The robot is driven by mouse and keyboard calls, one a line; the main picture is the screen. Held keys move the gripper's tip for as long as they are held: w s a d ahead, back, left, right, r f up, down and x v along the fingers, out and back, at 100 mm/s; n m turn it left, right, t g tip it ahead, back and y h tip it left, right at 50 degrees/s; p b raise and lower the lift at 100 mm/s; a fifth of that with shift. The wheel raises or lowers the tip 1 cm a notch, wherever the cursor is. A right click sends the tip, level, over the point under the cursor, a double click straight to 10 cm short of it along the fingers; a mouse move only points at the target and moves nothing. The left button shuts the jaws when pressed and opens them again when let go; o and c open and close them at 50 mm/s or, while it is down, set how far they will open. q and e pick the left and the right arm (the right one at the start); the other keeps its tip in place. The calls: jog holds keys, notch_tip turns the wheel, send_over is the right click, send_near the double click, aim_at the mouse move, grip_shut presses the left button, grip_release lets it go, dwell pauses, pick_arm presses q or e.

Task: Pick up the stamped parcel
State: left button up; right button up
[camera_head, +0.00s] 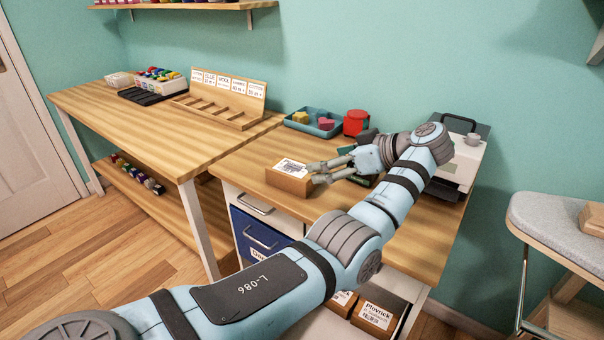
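A small brown parcel (287,183) with a white label on top sits near the front left edge of the right-hand wooden desk. The label carries dark print or a stamp, too small to read. My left gripper (312,173) reaches in from the right, above the desk. Its two grey fingers are apart and point left at the parcel's right end. I cannot tell whether the fingertips touch it. The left arm crosses the foreground and hides part of the desk. My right gripper is not in view.
A blue tray (297,122) with colored blocks and a red object (356,122) stand behind. A white machine (458,165) is at the right. Labelled boxes (377,314) lie low under the desk. A wooden rack (222,108) stands on the left table. A grey-topped stand (548,225) is far right.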

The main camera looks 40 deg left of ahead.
aim_at(293, 168)
pick_arm(q)
jog(key=a, duration=0.1)
jog(key=s+a+f, duration=0.1)
jog(key=a, duration=0.1)
jog(key=a+f+b, duration=0.1)
jog(key=a, duration=0.1)
jog(key=shift+s, duration=0.35)
jog(key=x, duration=0.2)
jog(key=b+x, duration=0.1)
jog(key=x, duration=0.1)
jog(key=w+f+b+x, duration=0.1)
jog(key=x, duration=0.1)
jog(key=shift+w+f, duration=0.1)
jog(key=shift+f, duration=0.05)
jog(key=shift+a, duration=0.3)
jog(key=shift+d, duration=0.15)
jog(key=c, duration=1.4)
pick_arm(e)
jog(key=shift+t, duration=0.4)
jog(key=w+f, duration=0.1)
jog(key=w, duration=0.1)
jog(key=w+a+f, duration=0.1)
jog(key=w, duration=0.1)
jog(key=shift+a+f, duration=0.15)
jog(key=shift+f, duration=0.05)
